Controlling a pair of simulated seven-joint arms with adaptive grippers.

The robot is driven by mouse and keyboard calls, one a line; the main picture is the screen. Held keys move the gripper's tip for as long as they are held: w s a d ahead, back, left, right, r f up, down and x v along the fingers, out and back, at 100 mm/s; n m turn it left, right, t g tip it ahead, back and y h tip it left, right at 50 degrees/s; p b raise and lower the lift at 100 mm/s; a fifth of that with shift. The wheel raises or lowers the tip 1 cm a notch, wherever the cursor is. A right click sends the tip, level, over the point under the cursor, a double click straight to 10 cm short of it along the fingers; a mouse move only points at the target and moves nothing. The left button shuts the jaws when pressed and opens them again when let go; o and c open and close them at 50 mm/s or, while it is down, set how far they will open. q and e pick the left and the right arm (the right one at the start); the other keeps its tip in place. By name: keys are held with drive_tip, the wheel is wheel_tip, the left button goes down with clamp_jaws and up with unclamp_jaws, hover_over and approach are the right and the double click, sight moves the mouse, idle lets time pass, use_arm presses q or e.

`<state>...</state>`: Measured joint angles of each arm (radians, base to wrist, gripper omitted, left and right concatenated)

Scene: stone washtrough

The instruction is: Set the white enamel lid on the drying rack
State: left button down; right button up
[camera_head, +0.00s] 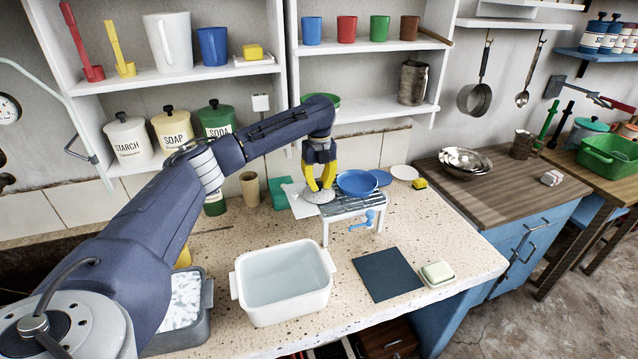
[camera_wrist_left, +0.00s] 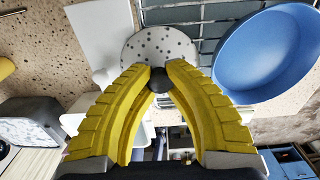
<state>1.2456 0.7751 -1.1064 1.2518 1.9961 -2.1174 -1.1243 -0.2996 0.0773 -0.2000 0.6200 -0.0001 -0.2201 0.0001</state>
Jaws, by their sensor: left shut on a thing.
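The white enamel lid (camera_head: 317,196) is round and speckled, with a dark knob. My left gripper (camera_head: 320,186) has its yellow fingers shut on this knob, which shows in the left wrist view (camera_wrist_left: 159,79). The lid is over the left end of the drying rack (camera_head: 345,211), a slatted rack on white legs. I cannot tell whether the lid touches the slats. A blue bowl (camera_head: 357,183) sits on the rack just right of the lid; it is large in the left wrist view (camera_wrist_left: 268,52). My right gripper is not in view.
A white sheet or board (camera_head: 297,203) lies left of the lid. A light blue handled thing (camera_head: 362,220) is at the rack's front. A white basin (camera_head: 283,281), a dark mat (camera_head: 387,274) and a soap dish (camera_head: 437,273) stand in front. Shelves hang behind.

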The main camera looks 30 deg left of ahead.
use_arm(q)
drive_tip(key=shift+f, duration=0.15)
drive_tip(key=c, duration=1.3)
unclamp_jaws()
drive_tip(key=shift+c, duration=0.2)
